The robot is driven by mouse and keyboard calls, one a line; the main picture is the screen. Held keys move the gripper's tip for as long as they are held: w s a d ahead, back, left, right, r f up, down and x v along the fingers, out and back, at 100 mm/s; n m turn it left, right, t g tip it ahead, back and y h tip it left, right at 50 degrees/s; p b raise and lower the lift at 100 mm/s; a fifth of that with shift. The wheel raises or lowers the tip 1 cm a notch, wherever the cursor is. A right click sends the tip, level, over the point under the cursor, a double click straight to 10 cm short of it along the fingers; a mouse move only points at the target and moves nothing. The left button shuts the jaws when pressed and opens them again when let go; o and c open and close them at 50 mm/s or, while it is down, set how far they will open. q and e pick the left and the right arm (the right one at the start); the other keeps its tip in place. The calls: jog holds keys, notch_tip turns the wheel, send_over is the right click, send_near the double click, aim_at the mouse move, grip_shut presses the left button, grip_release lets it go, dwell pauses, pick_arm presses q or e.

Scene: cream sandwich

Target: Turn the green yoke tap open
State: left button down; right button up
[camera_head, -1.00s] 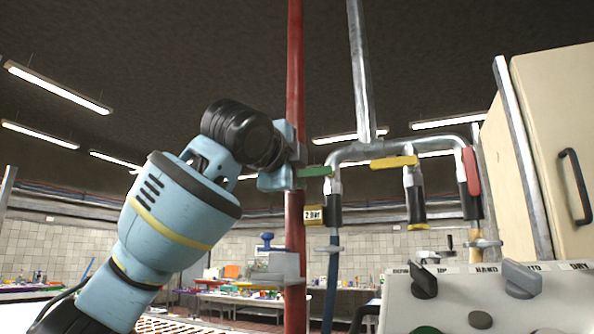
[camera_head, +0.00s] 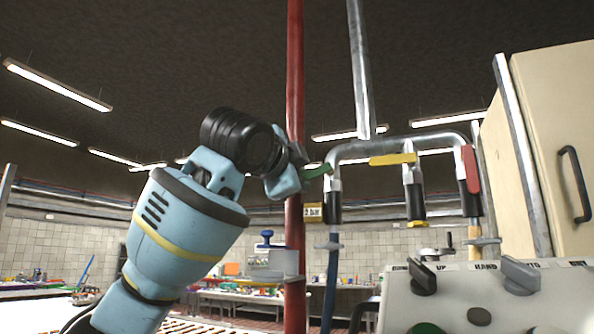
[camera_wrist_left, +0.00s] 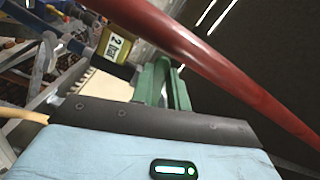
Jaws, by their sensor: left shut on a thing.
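The green tap handle (camera_head: 317,172) sits at the left branch of the grey pipe manifold in the head view, tilted with its right end higher. My left gripper (camera_head: 303,178) is shut on the handle's left end, just beside the red vertical pipe. My right gripper is not in view.
The red vertical pipe (camera_head: 295,80) runs close to my left gripper and crosses the wrist view. A yellow handle (camera_head: 392,159) and a red handle (camera_head: 471,170) are on neighbouring branches. A "2 bar" tag (camera_head: 312,212) hangs below. A control panel (camera_head: 450,300) stands at lower right.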

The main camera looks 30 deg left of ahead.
pick_arm(q)
jog(key=d+f+n, duration=0.1)
jog(key=n, duration=0.3)
jog(key=d+f+n, duration=0.1)
jog(key=n, duration=0.2)
jog(key=d+f+n, duration=0.1)
jog(key=n, duration=0.3)
jog(key=shift+w+d+f+n, duration=0.1)
jog(key=shift+d+f+n, duration=0.1)
jog(key=shift+d+n, duration=0.35)
jog(key=shift+n, duration=0.4)
jog(key=shift+d+n, duration=0.25)
jog(key=shift+n, duration=0.4)
jog(key=c, duration=1.4)
grip_release()
jog(key=shift+o, duration=0.2)
